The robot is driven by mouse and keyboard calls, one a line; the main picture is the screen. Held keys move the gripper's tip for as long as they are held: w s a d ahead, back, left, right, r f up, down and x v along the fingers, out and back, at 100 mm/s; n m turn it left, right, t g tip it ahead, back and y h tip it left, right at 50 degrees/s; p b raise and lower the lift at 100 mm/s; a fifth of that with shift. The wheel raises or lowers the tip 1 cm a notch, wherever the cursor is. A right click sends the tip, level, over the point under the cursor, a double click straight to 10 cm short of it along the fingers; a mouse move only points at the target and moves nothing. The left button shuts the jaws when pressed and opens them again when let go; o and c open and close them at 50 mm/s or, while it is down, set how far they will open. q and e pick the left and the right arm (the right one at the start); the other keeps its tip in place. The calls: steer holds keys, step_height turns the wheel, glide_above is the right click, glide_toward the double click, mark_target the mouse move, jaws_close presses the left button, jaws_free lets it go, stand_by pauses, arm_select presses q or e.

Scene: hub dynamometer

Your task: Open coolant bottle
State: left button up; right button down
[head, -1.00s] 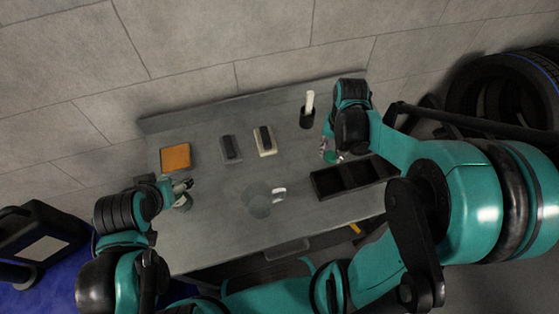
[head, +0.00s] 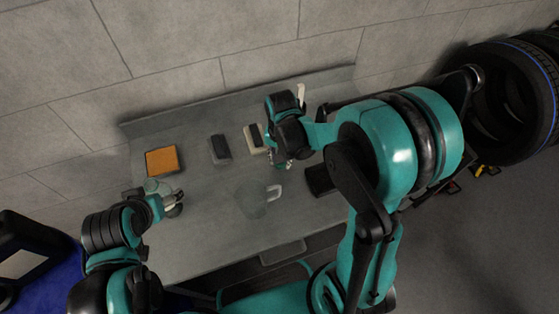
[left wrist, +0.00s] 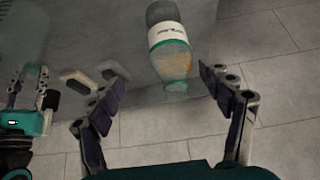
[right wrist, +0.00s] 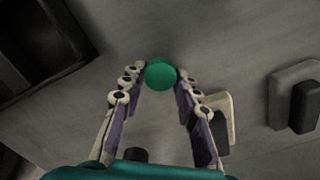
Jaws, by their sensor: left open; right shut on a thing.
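The coolant bottle (head: 157,186) is see-through in the head view, at the table's left, close to my left gripper (head: 175,203). In the left wrist view the bottle (left wrist: 168,38) shows a white label and a teal band. It lies beyond and between the spread fingers of my left gripper, which is open. My right gripper (head: 280,163) is over the table's right-hand part. In the right wrist view it is shut on a green round cap-like piece (right wrist: 160,74) at its fingertips. The bottle's mouth cannot be made out.
An orange pad (head: 162,161) lies at the left, a dark block (head: 220,149) and a pale block (head: 252,140) behind. A black tray (head: 320,181) is at the right, partly hidden by my right arm. The front middle is clear.

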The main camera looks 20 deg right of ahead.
steer(key=shift+d+f, duration=0.2)
steer(key=shift+f, duration=0.4)
steer(key=shift+s+d+r, duration=0.1)
steer(key=shift+d, duration=0.2)
steer(key=shift+s+a, duration=0.2)
steer(key=c, duration=1.4)
jaws_free()
steer(key=shift+f, duration=0.2)
steer(key=shift+o, duration=1.3)
steer(key=shift+d, duration=0.15)
arm_select(q)
steer(key=shift+s+d+f, duration=0.35)
steer(key=shift+d, duration=0.15)
